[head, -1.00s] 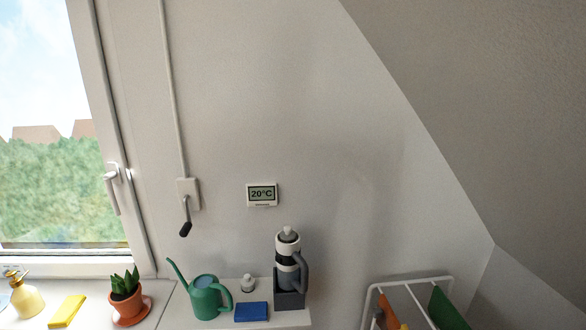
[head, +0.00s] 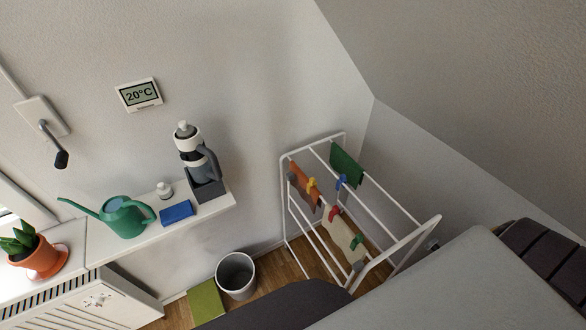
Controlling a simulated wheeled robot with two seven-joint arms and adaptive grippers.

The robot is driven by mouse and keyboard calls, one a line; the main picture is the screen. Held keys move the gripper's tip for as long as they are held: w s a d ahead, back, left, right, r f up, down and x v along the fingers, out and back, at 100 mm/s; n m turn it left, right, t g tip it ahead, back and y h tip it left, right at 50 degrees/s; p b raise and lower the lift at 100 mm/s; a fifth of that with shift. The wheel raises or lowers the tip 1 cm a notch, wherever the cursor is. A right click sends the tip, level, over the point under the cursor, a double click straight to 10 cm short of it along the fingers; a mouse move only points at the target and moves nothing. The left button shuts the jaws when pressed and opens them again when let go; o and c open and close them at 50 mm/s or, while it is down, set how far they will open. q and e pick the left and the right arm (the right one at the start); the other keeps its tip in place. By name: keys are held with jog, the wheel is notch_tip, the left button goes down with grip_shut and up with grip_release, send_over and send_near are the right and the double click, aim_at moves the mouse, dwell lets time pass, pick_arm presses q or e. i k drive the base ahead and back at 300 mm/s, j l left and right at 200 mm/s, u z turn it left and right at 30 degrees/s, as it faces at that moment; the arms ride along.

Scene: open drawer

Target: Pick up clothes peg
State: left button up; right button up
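Several small clothes pegs sit on a white drying rack (head: 388,197) at the right of the head view. A yellow peg (head: 311,186) is on an orange cloth (head: 303,190). A blue peg (head: 341,181) is on a bar near a dark green cloth (head: 346,165). A red peg (head: 333,212) and a green peg (head: 356,241) are on a cream cloth (head: 341,235). Which peg the task means, I cannot tell. Neither of my grippers is in view.
A shelf along the wall holds a green watering can (head: 123,217), a blue sponge (head: 176,212), a small white bottle (head: 164,190) and a grey-white flask (head: 195,155). A bin (head: 236,275) stands on the floor beside a green box (head: 206,302). A grey surface (head: 420,285) fills the lower right.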

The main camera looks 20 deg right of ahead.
aim_at(342, 178)
jog(key=z, duration=1.3)
